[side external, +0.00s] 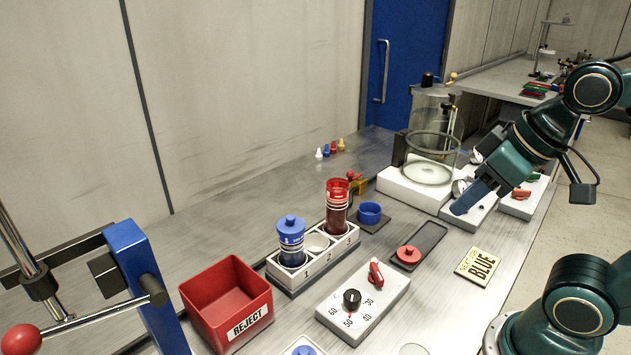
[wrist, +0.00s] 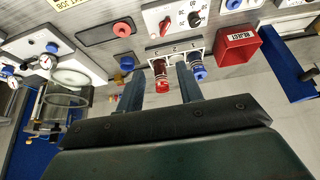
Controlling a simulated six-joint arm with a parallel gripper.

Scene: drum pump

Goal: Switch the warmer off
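The warmer is a white box (side external: 335,312) with a black dial (side external: 352,298), printed temperatures and a red lever (side external: 375,272) at its far right end. In the wrist view the warmer (wrist: 178,9) is at the top, with its dial (wrist: 194,19) and red lever (wrist: 165,27). The lever stands up from the box; which setting it marks I cannot tell. My gripper (side external: 468,200) is at the right in the side view, well away from the warmer, by the white boxes. In the wrist view my gripper's fingers (wrist: 159,92) are apart with nothing held between them.
A numbered white rack (side external: 318,262) holds a blue-lidded jar (side external: 291,243) and a red jar (side external: 338,205) behind the warmer. A red REJECT bin (side external: 228,297) is left. A glass cylinder (side external: 431,130) stands behind.

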